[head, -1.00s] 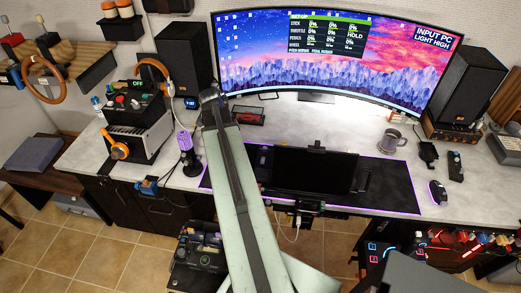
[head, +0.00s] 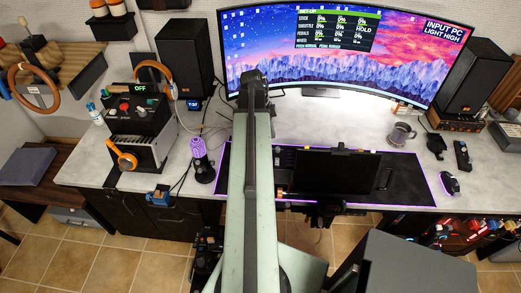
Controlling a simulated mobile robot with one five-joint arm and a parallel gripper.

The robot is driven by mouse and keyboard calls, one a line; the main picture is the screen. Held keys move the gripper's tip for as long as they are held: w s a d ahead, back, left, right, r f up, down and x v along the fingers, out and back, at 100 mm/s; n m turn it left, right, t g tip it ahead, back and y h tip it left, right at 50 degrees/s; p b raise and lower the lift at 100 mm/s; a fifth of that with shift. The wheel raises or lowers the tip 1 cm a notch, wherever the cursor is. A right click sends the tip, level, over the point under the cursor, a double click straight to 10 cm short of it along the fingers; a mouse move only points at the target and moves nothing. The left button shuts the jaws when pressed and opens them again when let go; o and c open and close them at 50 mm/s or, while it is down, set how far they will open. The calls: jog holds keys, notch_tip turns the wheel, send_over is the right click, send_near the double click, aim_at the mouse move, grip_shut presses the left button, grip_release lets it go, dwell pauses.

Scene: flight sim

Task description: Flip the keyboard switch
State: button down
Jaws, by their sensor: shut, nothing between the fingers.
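A dark strip that looks like the edge of a keyboard (head: 283,160) shows on the purple-edged desk mat (head: 408,185), beside my arm. A black flat panel covers most of that spot, and I cannot make out a switch there. A black control box (head: 140,108) with a lit "OFF" sign and several coloured knobs stands on the left of the desk. I cannot tell whether it holds the keyboard switch. My pale green arm reaches up the middle of the head view to a dark joint over the desk. My gripper does not show; the arm may hide it.
The black panel (head: 335,172) stands over the mat. A purple microphone (head: 201,160) is left of my arm. A mug (head: 402,134) and a mouse (head: 449,184) are on the right. A wide curved monitor (head: 345,50) and two speakers line the back.

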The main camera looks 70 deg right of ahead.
jog(key=shift+d, duration=0.1)
jog(key=shift+w, duration=0.15)
jog(key=b, duration=1.4)
send_near(278, 159)
jog(key=x, duration=0.6)
jog(key=shift+f, duration=0.3)
jog(key=shift+r, duration=0.1)
